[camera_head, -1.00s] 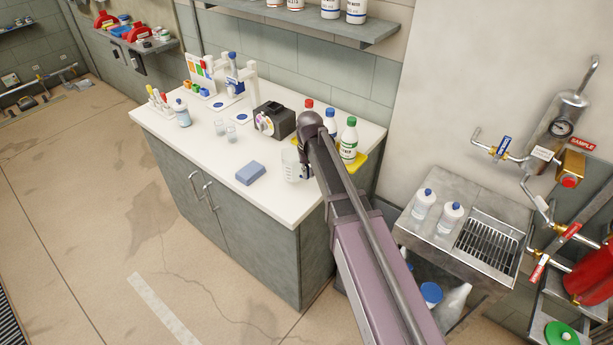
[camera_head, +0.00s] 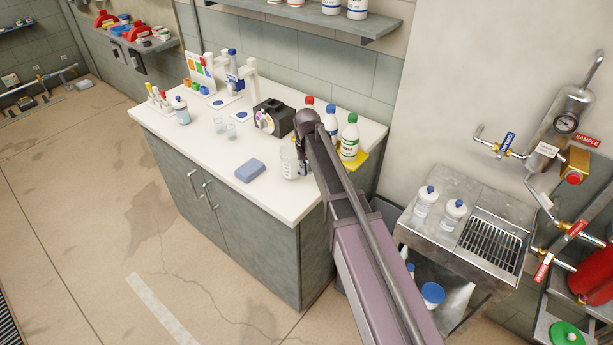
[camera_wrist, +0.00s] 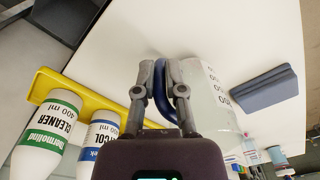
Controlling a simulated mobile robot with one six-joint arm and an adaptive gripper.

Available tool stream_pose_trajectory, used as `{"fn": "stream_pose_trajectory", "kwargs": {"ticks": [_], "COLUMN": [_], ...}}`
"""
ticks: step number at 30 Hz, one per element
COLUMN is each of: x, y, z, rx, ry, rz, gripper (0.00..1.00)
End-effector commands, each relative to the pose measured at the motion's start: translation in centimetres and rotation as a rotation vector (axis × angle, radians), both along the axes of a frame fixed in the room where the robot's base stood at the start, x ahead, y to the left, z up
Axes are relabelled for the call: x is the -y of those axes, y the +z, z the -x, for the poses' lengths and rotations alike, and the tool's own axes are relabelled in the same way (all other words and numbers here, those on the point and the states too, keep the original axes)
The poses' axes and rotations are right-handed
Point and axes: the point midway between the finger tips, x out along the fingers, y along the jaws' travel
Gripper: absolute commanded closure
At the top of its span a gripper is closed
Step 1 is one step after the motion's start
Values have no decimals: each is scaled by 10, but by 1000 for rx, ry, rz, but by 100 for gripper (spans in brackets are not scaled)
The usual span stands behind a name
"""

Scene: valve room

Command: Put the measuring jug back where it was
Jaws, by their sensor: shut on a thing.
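The measuring jug (camera_head: 291,162) is a clear vessel with dark markings at the right part of the white counter, partly hidden by my arm. In the wrist view the jug (camera_wrist: 215,100) fills the middle right, and its dark blue handle (camera_wrist: 160,92) lies between my fingers. My gripper (camera_wrist: 166,92) is shut on that handle. The jug looks upright at the counter top; I cannot tell whether its base touches the surface.
A yellow tray (camera_wrist: 45,85) with bottles of cleaner (camera_wrist: 48,130) and glycol (camera_wrist: 100,138) is on the other side. A dark instrument (camera_head: 274,117) stands behind. The counter front (camera_head: 225,178) is clear.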

Motion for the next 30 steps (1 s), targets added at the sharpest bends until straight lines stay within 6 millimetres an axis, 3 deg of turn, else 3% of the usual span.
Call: {"fn": "stream_pose_trajectory", "kwargs": {"ticks": [4, 21, 22, 25, 30], "x": [0, 1, 1, 1, 1], "y": [-13, -18, -18, -17, -17], "z": [0, 0, 0, 0, 0], "rx": [0, 0, 0, 0, 0], "ry": [0, -2, -2, -2, -1], "rz": [0, 0, 0, 0, 0], "gripper": [100, 100, 83, 53, 52]}}
